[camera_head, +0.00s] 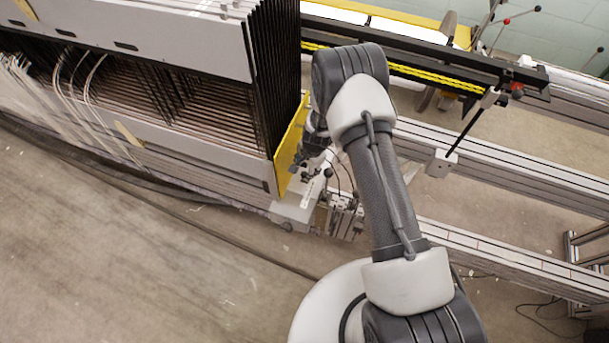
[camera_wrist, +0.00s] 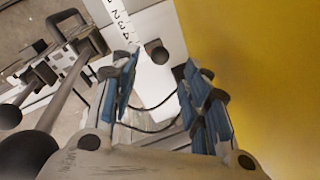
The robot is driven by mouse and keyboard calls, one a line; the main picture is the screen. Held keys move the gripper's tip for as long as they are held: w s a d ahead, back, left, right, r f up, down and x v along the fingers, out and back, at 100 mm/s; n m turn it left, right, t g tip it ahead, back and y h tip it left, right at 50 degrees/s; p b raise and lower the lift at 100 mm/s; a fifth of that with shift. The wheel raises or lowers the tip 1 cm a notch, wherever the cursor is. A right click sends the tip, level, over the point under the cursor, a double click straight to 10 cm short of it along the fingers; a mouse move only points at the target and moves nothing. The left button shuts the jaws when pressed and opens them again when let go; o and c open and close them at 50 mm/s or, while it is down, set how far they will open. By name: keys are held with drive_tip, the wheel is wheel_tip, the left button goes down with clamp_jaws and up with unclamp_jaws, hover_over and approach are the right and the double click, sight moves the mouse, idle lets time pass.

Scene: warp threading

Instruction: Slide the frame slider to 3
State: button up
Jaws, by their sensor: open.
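A white scale strip with black digits (camera_wrist: 119,20) runs up from between my fingers in the wrist view. In the head view my gripper (camera_head: 314,143) is partly hidden by my arm. The slider's exact setting cannot be read.
A yellow panel (camera_wrist: 255,75) stands close to the right of my fingers; it is the yellow plate (camera_head: 288,150) at the end of the frame stack (camera_head: 262,80). Metal rods with black ball ends (camera_wrist: 70,90) lie close on the left. Open floor (camera_head: 130,260) lies in front.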

sight(304, 173)
drive_tip(key=f, duration=0.2)
drive_tip(key=f+b, duration=0.1)
drive_tip(key=f, duration=0.1)
drive_tip(key=w+f, duration=0.1)
drive_tip(key=f, duration=0.1)
drive_tip(key=shift+a+f+b, duration=0.15)
drive_tip(key=shift+a+b, duration=0.15)
drive_tip(key=shift+c, duration=0.2)
clamp_jaws()
